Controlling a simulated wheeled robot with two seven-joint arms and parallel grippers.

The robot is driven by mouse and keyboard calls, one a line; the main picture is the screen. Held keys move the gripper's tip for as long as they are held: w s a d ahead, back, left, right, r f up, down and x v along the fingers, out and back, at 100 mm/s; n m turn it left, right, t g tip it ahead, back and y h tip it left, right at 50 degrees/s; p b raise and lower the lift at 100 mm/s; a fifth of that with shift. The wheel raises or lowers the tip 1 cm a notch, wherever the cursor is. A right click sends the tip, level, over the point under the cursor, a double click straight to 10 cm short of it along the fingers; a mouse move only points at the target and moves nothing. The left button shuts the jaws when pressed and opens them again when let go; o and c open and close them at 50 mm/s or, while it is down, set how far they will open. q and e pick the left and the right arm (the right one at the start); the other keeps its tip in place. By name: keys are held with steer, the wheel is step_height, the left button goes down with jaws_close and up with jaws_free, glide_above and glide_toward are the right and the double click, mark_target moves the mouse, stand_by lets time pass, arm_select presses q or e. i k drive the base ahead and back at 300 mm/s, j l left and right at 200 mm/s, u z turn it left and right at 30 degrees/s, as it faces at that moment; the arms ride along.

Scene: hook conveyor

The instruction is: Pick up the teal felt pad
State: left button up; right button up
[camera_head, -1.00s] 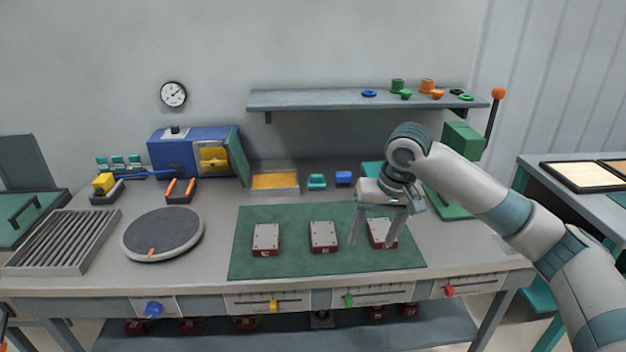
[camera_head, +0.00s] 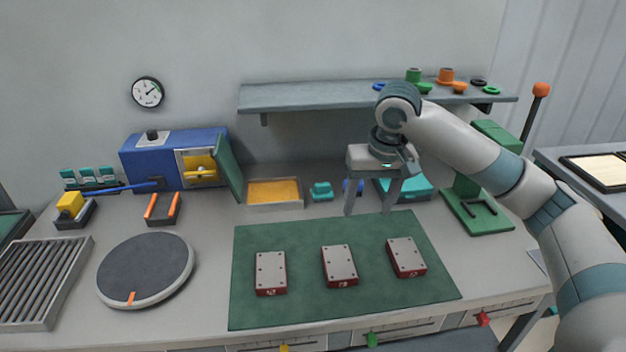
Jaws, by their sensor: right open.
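A small teal block with a raised top (camera_head: 322,191), which looks like the felt pad, lies on the grey bench behind the green mat. It is right of the yellow-lined tray. My right gripper (camera_head: 368,212) points down, open and empty, above the back of the green mat. It is to the right of the teal block and apart from it. A small blue block (camera_head: 350,186) is partly hidden behind its left finger. A larger teal box (camera_head: 417,187) is partly hidden behind the gripper. My left gripper is not in view.
Several red-and-silver blocks (camera_head: 340,266) lie on the green mat (camera_head: 310,232). The yellow-lined tray (camera_head: 275,192) and a blue machine with an open green door (camera_head: 230,168) stand left. A grey shelf (camera_head: 310,97) hangs above. A green lever stand (camera_head: 478,215) is right.

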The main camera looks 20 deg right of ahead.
mark_target(322, 192)
steer(key=i, duration=0.95)
